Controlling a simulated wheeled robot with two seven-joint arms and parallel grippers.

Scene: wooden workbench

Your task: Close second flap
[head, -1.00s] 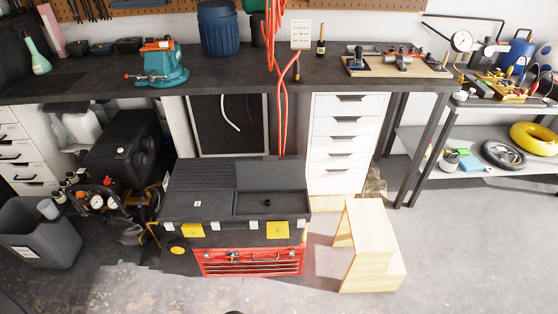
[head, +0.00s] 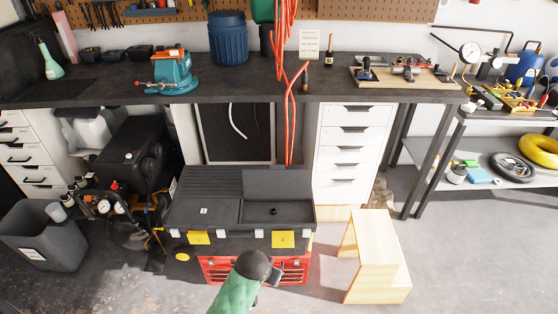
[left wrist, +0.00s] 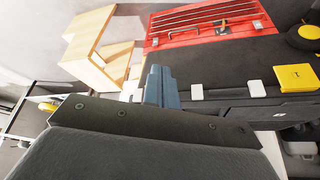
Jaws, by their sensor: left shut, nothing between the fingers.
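The black toolbox (head: 222,232) stands on a red tool chest (head: 292,264). Its left flap (head: 208,192), with a small white label, lies flat. Its right flap (head: 277,184) is raised at the back of an open shallow compartment (head: 290,213) with a dark knob in it. My left arm is green and reaches up from the bottom; its gripper (head: 275,278) is in front of the red chest, partly hidden by the wrist. In the left wrist view its blue-grey fingers (left wrist: 160,88) are shut and empty, beside the toolbox front. My right gripper is not in view.
A wooden step stool (head: 372,245) stands right of the toolbox. Red hoses (head: 289,110) hang behind it from above. The workbench (head: 230,85) is behind, a compressor (head: 128,155) and grey bin (head: 42,238) to the left. Floor at the front is clear.

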